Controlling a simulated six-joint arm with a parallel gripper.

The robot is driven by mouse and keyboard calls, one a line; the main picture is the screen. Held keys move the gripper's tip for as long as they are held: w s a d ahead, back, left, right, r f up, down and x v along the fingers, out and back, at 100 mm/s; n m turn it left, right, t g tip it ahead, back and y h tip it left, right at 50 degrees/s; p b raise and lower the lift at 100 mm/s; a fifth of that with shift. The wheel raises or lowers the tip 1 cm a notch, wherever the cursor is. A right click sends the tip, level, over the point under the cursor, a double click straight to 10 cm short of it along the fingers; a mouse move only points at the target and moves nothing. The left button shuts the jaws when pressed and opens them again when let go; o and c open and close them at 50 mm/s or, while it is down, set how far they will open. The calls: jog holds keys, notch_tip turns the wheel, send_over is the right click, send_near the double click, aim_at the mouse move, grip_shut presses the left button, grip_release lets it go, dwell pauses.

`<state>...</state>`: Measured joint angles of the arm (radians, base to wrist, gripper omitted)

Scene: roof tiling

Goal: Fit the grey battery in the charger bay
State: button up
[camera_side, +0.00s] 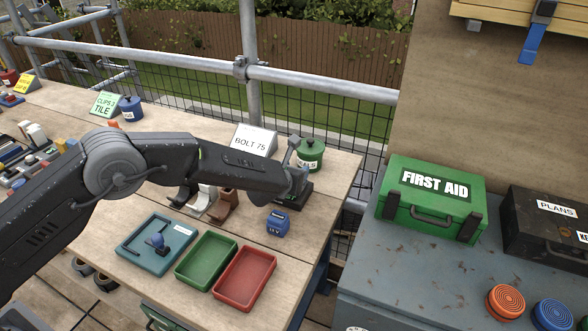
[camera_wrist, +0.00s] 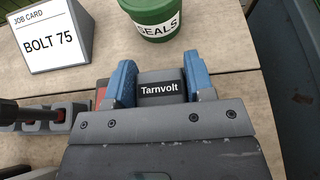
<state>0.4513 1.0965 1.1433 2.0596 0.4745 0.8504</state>
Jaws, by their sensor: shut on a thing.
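My gripper (camera_wrist: 160,78) has its two blue-padded fingers on either side of a dark grey block, the grey battery (camera_wrist: 161,90), with "Tarnvolt" in white beside the pads. In the side view my gripper (camera_side: 298,172) points down at the black charger (camera_side: 303,198) near the table's right edge. The battery is mostly hidden there by my gripper and arm. I cannot tell how deep it sits in the bay. A blue battery (camera_side: 278,223) marked 12 V stands on the table in front of the charger.
A green SEALS tub (camera_side: 310,155) stands close behind the charger, and a BOLT 75 card (camera_side: 253,140) is behind to the left. Teal (camera_side: 130,252), green (camera_side: 206,262) and red (camera_side: 244,279) trays lie at the front. A first aid box (camera_side: 430,200) is on the right bench.

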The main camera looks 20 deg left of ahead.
jog(key=o, duration=1.1)
jog(key=shift+o, duration=0.2)
jog(key=shift+r, duration=0.55)
jog(key=v, duration=1.2)
